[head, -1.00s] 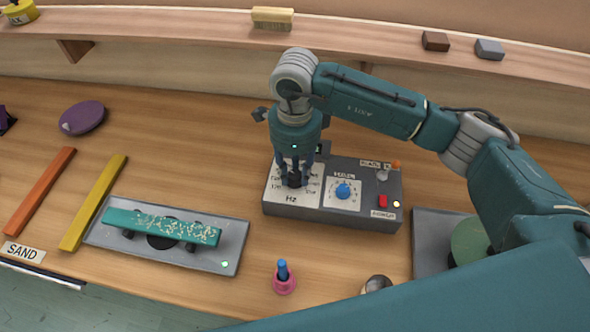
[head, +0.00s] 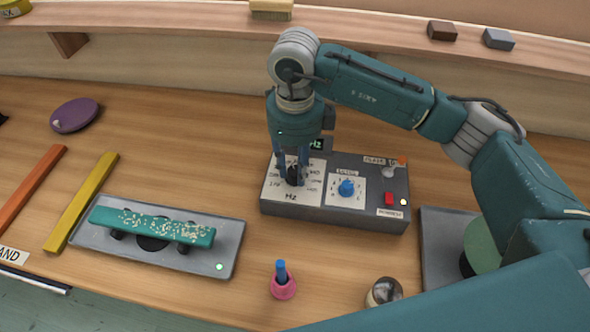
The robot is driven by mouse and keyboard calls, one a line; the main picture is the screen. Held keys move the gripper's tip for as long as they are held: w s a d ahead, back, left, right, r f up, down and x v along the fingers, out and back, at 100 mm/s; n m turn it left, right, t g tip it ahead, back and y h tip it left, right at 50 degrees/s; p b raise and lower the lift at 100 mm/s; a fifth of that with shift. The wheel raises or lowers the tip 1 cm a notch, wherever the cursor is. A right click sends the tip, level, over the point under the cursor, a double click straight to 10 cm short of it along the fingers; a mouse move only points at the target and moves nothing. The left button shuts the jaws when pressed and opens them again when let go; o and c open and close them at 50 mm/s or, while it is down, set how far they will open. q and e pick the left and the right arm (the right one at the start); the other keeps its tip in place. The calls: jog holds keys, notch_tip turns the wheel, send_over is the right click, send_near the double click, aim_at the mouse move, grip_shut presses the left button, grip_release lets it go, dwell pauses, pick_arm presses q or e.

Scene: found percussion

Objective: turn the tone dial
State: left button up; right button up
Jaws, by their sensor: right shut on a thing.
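The grey tone box (head: 390,176) sits on the bench right of centre. It has a white panel marked Hz on its left, where a black dial (head: 294,176) stands, and a smaller blue knob (head: 346,188) on its right panel. My right gripper (head: 292,178) points down over the Hz panel, its fingers shut on the black dial. The fingers and wrist hide part of the dial and its scale. A red switch (head: 389,199) and a small lit lamp show at the box's right end. My left gripper is not in view.
A teal bar with pale grains (head: 150,226) lies on a grey plate (head: 215,256) at left. Yellow (head: 82,203) and orange (head: 32,190) bars lie further left. A pink holder (head: 283,287) and a metal knob (head: 384,291) stand in front. A shelf (head: 180,25) runs behind.

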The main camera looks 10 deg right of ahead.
aim_at(295, 170)
jog(key=shift+r, duration=0.1)
dwell(0.3)
jog(key=o, duration=1.2)
jog(key=shift+c, duration=0.2)
notch_tip(295, 170, up, 12)
